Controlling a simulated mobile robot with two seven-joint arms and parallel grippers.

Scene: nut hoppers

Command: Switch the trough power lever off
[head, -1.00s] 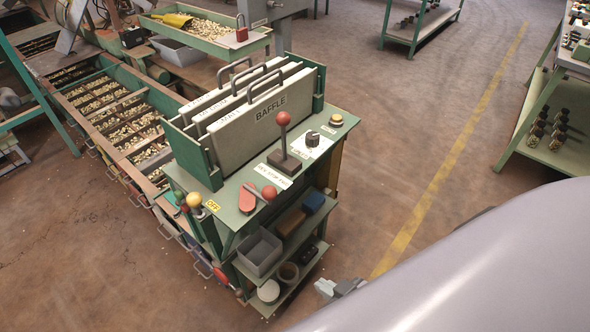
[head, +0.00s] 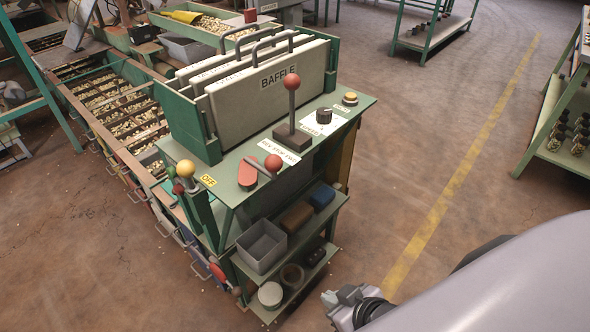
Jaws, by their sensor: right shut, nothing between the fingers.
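The console (head: 228,205) is green, with several controls on its top. A lever with a red ball knob (head: 273,162) and a red flat base (head: 247,174) lies low near its front edge, beside a yellow OFF label (head: 208,180); its knob points right, away from that label. I take it for the trough power lever; its own label is not legible. An upright lever with a red ball (head: 291,82) stands behind it on a dark base. My right gripper (head: 331,299) is shut and empty, low at the lower right of the console, apart from it. My left gripper is not in view.
Baffle plates (head: 275,110) stand in a rack behind the levers. A dark knob (head: 324,116) and yellow button (head: 350,98) are at the right. A yellow ball handle (head: 186,168) rises at the left corner. Shelves below hold a grey bin (head: 262,247). Floor right of the console is clear.

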